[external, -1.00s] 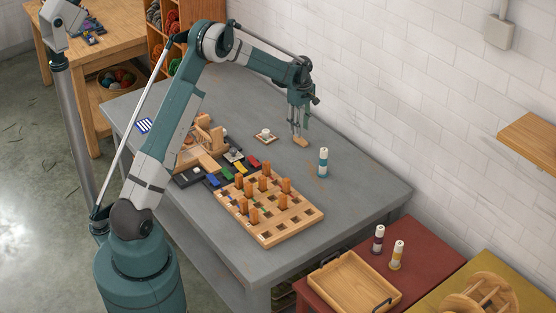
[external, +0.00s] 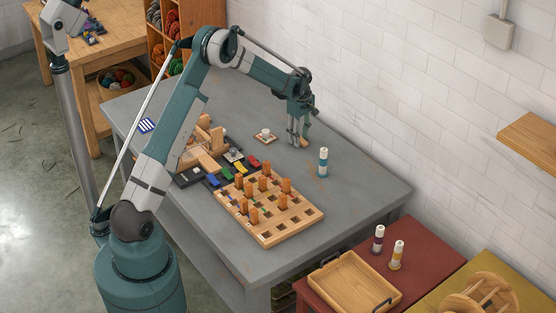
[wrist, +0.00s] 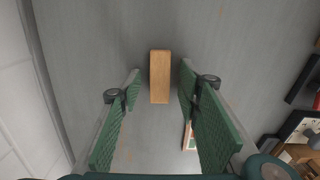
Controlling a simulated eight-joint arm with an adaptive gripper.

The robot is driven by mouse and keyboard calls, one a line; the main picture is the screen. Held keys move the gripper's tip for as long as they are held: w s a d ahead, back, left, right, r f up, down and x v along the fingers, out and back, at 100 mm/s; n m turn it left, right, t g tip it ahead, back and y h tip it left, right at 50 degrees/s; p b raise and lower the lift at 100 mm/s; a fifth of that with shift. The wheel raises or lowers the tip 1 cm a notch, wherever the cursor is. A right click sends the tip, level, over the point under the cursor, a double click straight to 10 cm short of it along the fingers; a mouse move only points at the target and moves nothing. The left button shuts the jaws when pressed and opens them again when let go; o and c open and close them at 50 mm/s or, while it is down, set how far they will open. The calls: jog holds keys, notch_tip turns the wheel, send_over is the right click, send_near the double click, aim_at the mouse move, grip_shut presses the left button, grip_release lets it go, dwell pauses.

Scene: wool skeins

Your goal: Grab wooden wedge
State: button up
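The wooden wedge (wrist: 160,76) is a small light-brown block on the grey table. In the wrist view it lies between and a little beyond the tips of my gripper's two green ribbed fingers. My gripper (wrist: 159,82) is open, with a gap on each side of the wedge. In the external view my gripper (external: 298,142) is low over the table, and its fingers hide most of the wedge (external: 305,141).
A white-and-teal bottle (external: 323,162) stands to the right of my gripper. A small coaster with a white item (external: 265,135) lies to the left. A wooden pegboard (external: 290,225) with several orange pegs is nearer the front. The white wall (external: 400,100) is behind the table.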

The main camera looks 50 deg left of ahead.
dwell(0.4)
jog(key=c, duration=0.9)
jog(key=shift+o, duration=0.2)
jog(key=shift+r, duration=0.2)
notch_tip(320, 180, up, 10)
jog(key=p, duration=0.1)
jog(key=shift+f, duration=0.15)
